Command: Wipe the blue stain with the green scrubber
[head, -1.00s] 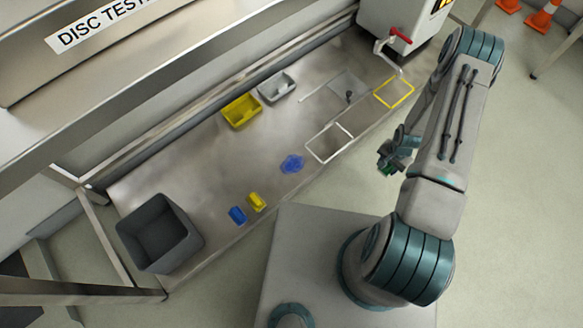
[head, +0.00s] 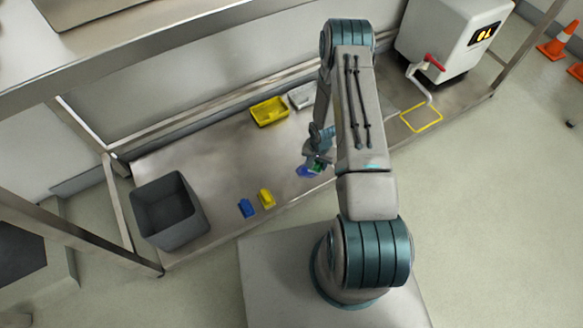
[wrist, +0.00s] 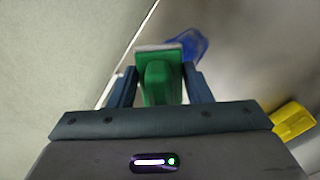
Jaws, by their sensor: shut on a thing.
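My gripper (wrist: 160,88) is shut on the green scrubber (wrist: 160,80), which shows between its two fingers in the wrist view. The scrubber also shows as a small green patch in the head view (head: 318,166). The blue stain (wrist: 190,44) lies on the metal bench top, just beyond and to the right of the scrubber in the wrist view. In the head view the stain (head: 304,171) is partly hidden by my gripper. I cannot tell whether the scrubber touches the bench.
A yellow scrubber (head: 266,198) and a blue scrubber (head: 246,208) sit left of the stain. A dark grey bin (head: 170,210) stands at the bench's left end. A yellow tray (head: 269,111) and a grey tray (head: 302,96) lie at the back. A yellow outline (head: 421,117) is at right.

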